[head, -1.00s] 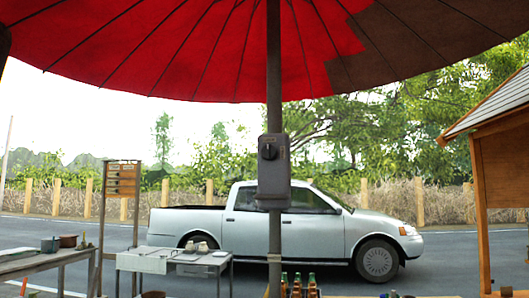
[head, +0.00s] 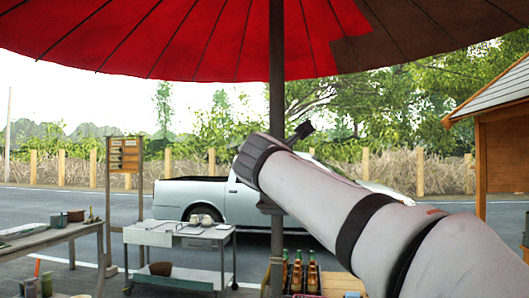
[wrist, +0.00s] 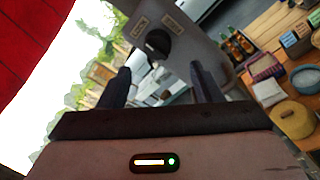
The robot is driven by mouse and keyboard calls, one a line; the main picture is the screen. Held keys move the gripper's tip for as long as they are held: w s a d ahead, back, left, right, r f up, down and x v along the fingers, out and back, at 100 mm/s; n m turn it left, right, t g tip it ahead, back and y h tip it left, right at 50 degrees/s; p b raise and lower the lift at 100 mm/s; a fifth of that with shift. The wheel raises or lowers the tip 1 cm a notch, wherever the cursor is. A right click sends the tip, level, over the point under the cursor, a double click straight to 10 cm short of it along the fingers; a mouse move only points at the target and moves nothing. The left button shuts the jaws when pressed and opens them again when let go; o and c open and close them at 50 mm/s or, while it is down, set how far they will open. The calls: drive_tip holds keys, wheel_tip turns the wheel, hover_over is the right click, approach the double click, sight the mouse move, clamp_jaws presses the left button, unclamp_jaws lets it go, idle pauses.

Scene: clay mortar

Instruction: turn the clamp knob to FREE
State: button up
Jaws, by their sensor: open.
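The clamp knob (wrist: 157,44) is black and round, on a grey clamp box (wrist: 182,48) in the wrist view. Two small pale labels sit above it, one upper left (wrist: 140,25) and one upper right (wrist: 172,22). I cannot read them surely, nor tell which one the knob points to. My gripper (wrist: 160,76) is open, with its dark fingers apart. The knob shows beyond the gap between the fingertips, and nothing is held. In the head view my arm hides the knob and most of the box.
The box is mounted on the umbrella pole (head: 276,90). Bottles (head: 298,274) stand low behind my arm. A metal cart (head: 178,234) and a wooden table (head: 48,236) stand at left. A silver pickup (head: 200,192) is on the road.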

drive_tip(key=w+p, duration=0.2)
drive_tip(key=w, duration=0.5)
drive_tip(key=shift+w+d+r+p, duration=0.15)
drive_tip(key=shift+w+d+p, duration=0.15)
drive_tip(key=shift+w, duration=0.05)
drive_tip(key=shift+c, duration=0.3)
